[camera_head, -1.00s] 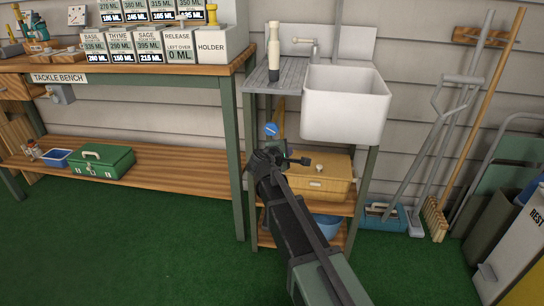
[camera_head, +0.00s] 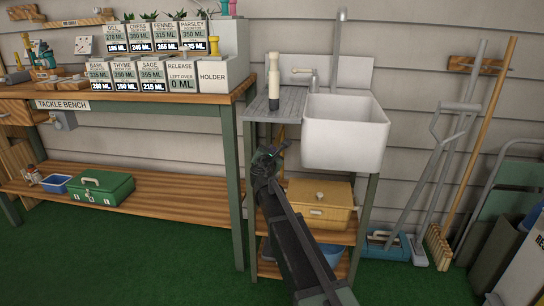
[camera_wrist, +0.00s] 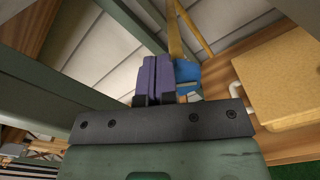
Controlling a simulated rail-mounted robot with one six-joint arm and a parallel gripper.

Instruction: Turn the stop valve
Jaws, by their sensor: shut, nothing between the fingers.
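A brass-coloured pipe (camera_head: 280,134) stands against the wall under the sink counter. It also shows in the wrist view (camera_wrist: 175,35), with a blue part (camera_wrist: 187,72) at its lower end that looks like the stop valve's handle. In the head view the blue part is hidden behind my gripper (camera_head: 282,150). My gripper is just below the sink counter, left of the white basin. In the wrist view my gripper (camera_wrist: 153,78) has its purple-grey fingers shut and empty, left of the blue part and very close to it. I cannot tell whether they touch.
A white sink basin (camera_head: 346,135) hangs above and to the right. A wooden box (camera_head: 320,200) sits on the shelf below. The green bench leg (camera_head: 234,190) stands close on the left. A broom (camera_head: 470,150) leans at right. The green floor in front is open.

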